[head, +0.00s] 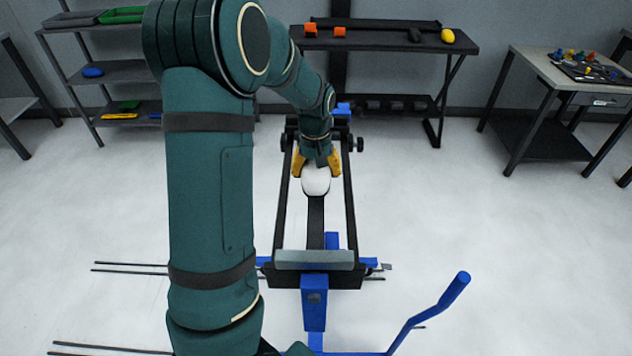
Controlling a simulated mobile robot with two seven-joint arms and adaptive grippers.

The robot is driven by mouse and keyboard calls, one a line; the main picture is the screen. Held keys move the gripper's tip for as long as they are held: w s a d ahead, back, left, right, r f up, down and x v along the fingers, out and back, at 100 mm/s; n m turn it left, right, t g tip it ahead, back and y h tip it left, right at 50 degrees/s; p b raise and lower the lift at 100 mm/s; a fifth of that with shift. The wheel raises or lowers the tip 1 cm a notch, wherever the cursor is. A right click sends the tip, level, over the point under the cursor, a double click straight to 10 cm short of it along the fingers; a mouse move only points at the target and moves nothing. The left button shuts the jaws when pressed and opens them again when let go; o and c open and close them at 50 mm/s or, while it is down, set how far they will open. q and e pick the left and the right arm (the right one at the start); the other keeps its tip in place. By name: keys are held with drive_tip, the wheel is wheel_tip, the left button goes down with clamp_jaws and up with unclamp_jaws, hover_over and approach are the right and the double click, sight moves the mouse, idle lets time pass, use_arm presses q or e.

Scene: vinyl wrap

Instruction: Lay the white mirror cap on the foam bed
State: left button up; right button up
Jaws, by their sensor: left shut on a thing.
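The white mirror cap (316,183) is between the yellow fingers of my left gripper (317,170), which is shut on it. The gripper is over the long black frame of a stand, towards its far end. The cap shows above the frame's dark centre bar; I cannot tell whether it touches anything below. A grey padded bar (314,259), which looks like foam, lies across the near end of the frame, apart from the cap. I cannot tell for sure that it is the foam bed. My right gripper is not in view.
The stand has black side rails (349,205) and a blue base with a raised blue handle (438,310) at the front right. A black bench (385,36) with orange and yellow items is behind. A side table (590,70) stands right, shelves (115,72) left.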

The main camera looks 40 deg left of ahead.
use_arm(q)
wheel_tip(320, 180, down, 4)
drive_tip(key=shift+r+b, duration=0.1)
drive_tip(key=shift+b, duration=0.3)
drive_tip(key=o, duration=1.2)
drive_tip(key=shift+r, duration=0.15)
wheel_tip(320, 180, up, 12)
drive_tip(key=p, duration=0.3)
